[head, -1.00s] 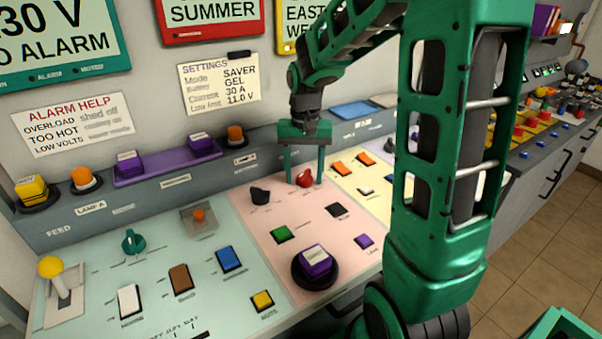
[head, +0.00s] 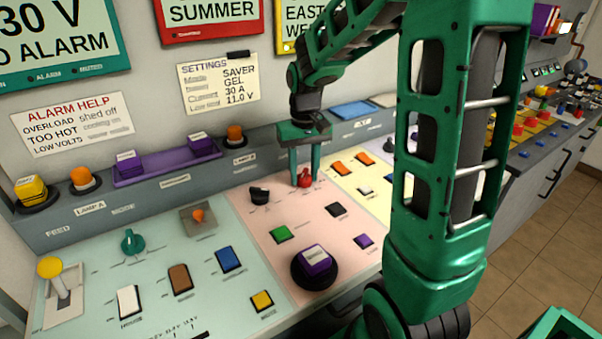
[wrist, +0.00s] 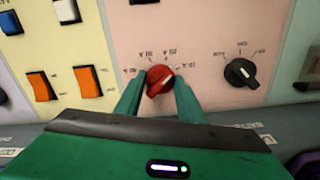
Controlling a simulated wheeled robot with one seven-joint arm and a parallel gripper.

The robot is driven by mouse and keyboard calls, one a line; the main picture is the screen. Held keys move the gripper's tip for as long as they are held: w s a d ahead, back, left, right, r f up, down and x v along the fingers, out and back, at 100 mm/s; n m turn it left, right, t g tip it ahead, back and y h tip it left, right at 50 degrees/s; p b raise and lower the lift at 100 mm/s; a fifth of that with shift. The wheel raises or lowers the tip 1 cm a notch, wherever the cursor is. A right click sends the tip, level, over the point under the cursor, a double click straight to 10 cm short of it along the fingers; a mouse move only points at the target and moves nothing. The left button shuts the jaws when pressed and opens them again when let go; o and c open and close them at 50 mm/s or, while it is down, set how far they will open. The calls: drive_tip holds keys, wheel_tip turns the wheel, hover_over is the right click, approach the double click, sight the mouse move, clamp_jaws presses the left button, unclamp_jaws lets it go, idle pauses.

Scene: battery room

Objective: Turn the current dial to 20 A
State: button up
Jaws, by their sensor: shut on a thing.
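The red dial (head: 304,178) stands on the pink panel, and its round knob with a pale pointer line also shows in the wrist view (wrist: 160,80). Small marks with lettering ring it, too small to read surely. My gripper (head: 305,176) points down at the dial, and its two green fingers are shut on the knob from both sides. In the wrist view my gripper (wrist: 158,92) has one finger at each side of the red dial. A settings note (head: 219,82) on the wall reads SAVER, GEL, 30 A and 11.0 V.
A black dial (head: 259,194) is left of the red one on the pink panel. Orange switches (head: 339,168) stand on the yellow panel to the right.

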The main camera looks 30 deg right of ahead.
sight(304, 172)
drive_tip(key=n, duration=0.4)
drive_tip(key=shift+w+n, duration=0.1)
drive_tip(key=shift+n, duration=0.2)
idle(0.3)
drive_tip(key=shift+r, duration=0.1)
drive_tip(key=o, duration=1)
drive_tip(key=shift+o, duration=0.2)
wheel_tip(304, 172, up, 11)
drive_tip(key=shift+f, duration=0.2)
drive_tip(key=s+d+f+m, duration=0.1)
drive_tip(key=s+f+m, duration=0.1)
drive_tip(key=s, duration=0.6)
drive_tip(key=s+d+f+m, duration=0.1)
drive_tip(key=s+f+m, duration=0.1)
drive_tip(key=s, duration=0.7)
drive_tip(key=s+d+f+m, duration=0.1)
drive_tip(key=s+f+m, duration=0.2)
drive_tip(key=s, duration=0.6)
drive_tip(key=shift+s+d+m, duration=0.1)
drive_tip(key=shift+d+m, duration=0.2)
drive_tip(key=shift+m, duration=0.3)
